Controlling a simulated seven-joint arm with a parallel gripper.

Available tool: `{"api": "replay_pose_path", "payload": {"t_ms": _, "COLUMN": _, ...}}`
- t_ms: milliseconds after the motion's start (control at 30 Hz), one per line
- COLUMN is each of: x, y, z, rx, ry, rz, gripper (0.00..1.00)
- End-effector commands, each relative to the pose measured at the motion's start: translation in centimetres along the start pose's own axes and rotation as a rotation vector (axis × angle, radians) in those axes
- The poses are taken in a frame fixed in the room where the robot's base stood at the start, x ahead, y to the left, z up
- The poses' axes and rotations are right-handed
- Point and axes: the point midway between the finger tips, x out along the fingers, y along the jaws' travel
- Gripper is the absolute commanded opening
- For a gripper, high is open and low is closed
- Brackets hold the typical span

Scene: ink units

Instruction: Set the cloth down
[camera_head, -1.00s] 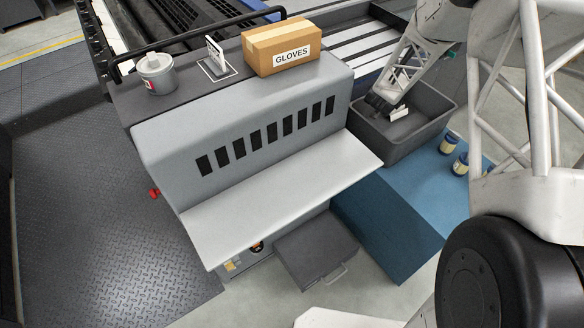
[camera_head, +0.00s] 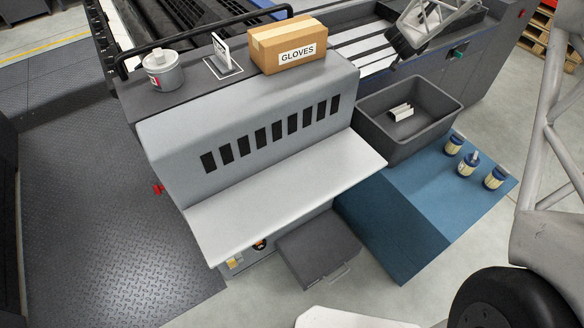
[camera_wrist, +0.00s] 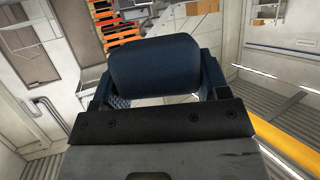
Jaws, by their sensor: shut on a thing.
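My gripper (camera_head: 398,55) is at the top of the head view, above and behind the grey bin (camera_head: 372,128). In the wrist view my gripper (camera_wrist: 155,80) has its two fingers on either side of a dark blue, rounded, soft-looking thing, which I take to be the cloth (camera_wrist: 153,66). The gripper is shut on it, and it hangs clear of any surface in that view. In the head view I cannot make the cloth out apart from the dark gripper.
A small white block (camera_head: 400,112) lies in the bin. Several blue-lidded jars (camera_head: 468,163) stand on the blue bench (camera_head: 415,215). A gloves box (camera_head: 288,48), a grey can (camera_head: 163,70) and a small sign stand on the machine top. Its sloping grey shelf (camera_head: 285,205) is bare.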

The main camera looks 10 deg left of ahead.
Motion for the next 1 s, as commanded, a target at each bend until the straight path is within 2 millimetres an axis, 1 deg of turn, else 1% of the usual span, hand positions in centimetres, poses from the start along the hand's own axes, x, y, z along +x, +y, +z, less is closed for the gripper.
{"api": "replay_pose_path", "payload": {"t_ms": 267, "x": -2.9, "y": -1.1, "z": -0.3, "rx": -0.019, "ry": 0.0, "rz": -0.045, "gripper": 0.42}}
{"api": "replay_pose_path", "payload": {"t_ms": 467, "x": -5.5, "y": -2.1, "z": -0.5, "rx": -0.037, "ry": 0.001, "rz": -0.086, "gripper": 0.42}}
{"api": "replay_pose_path", "payload": {"t_ms": 667, "x": -9.6, "y": -3.5, "z": -0.6, "rx": -0.062, "ry": 0.002, "rz": -0.15, "gripper": 0.42}}
{"api": "replay_pose_path", "payload": {"t_ms": 1000, "x": -17.1, "y": -5.5, "z": 0.3, "rx": -0.114, "ry": 0.001, "rz": -0.272, "gripper": 0.42}}
